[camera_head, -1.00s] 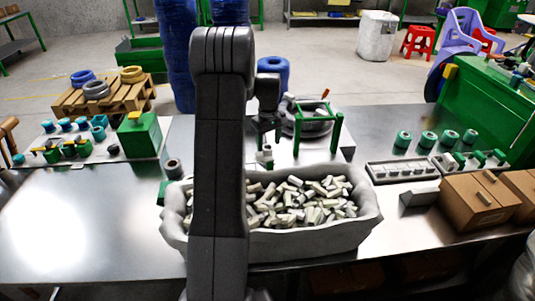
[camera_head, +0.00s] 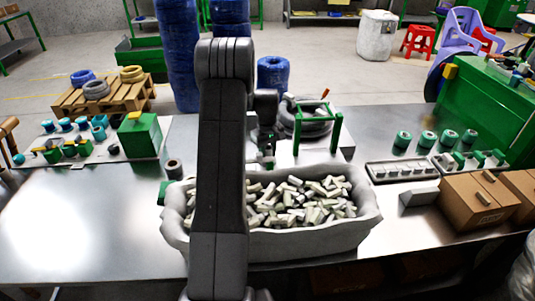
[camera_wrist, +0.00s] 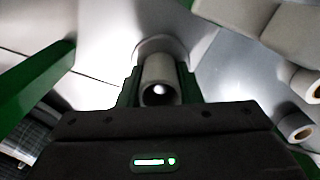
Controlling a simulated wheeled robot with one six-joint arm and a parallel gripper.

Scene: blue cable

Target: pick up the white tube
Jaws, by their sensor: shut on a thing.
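The white tube (camera_wrist: 158,68) stands between the two fingers of my gripper (camera_wrist: 158,85) in the wrist view, its round hollow end facing the camera. My gripper is shut on it, with one dark green finger on each side. In the head view my gripper (camera_head: 267,160) is low, just behind the back rim of the grey bin; the tube in it cannot be made out clearly there. The tube's lower end appears close to the metal table.
The grey bin (camera_head: 320,243) full of pale tubes is in front of my gripper. A green frame (camera_head: 337,132) and a dark coil (camera_head: 312,112) stand behind it to the right. A dark roll (camera_head: 173,169) is to the left.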

